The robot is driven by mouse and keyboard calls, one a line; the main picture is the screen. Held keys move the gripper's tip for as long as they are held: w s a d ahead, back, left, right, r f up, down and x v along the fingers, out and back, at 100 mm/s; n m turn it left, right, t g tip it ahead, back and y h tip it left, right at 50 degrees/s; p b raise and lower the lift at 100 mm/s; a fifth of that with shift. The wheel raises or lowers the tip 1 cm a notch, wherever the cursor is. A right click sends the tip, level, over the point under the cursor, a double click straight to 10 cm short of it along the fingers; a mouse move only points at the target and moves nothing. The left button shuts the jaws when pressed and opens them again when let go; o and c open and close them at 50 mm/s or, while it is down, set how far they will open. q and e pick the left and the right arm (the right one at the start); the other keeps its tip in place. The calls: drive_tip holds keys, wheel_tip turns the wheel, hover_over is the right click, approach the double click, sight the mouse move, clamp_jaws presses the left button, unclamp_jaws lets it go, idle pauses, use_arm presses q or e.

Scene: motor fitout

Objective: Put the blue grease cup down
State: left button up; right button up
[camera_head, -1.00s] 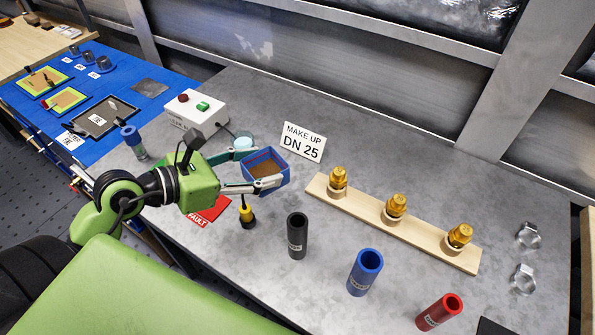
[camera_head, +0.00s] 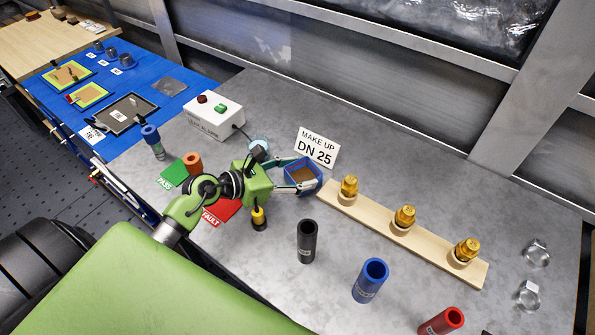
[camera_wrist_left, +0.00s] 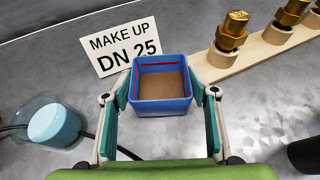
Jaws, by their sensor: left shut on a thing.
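The blue grease cup (camera_head: 289,184) is a square, open-topped blue box with a brown bottom inside. It sits between the fingers of my left gripper (camera_head: 303,174), in front of the white MAKE UP DN 25 sign (camera_head: 316,148). In the left wrist view the cup (camera_wrist_left: 162,107) looks upright, with a finger of my left gripper (camera_wrist_left: 160,98) against each side. Whether its underside touches the grey bench cannot be told. My right gripper is not in view.
A wooden strip (camera_head: 431,243) with brass fittings lies to the right. Black (camera_head: 307,242), blue (camera_head: 370,281) and red (camera_head: 441,322) sleeves stand in front. A white box with buttons (camera_head: 214,115) stands behind left. A yellow-black tool (camera_head: 259,217) stands near my left arm.

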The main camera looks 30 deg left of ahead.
use_arm(q)
drive_tip(key=o, duration=0.7)
drive_tip(key=shift+f, duration=0.2)
drive_tip(key=o, duration=0.4)
drive_tip(key=shift+r, duration=0.1)
drive_tip(key=shift+r, duration=0.1)
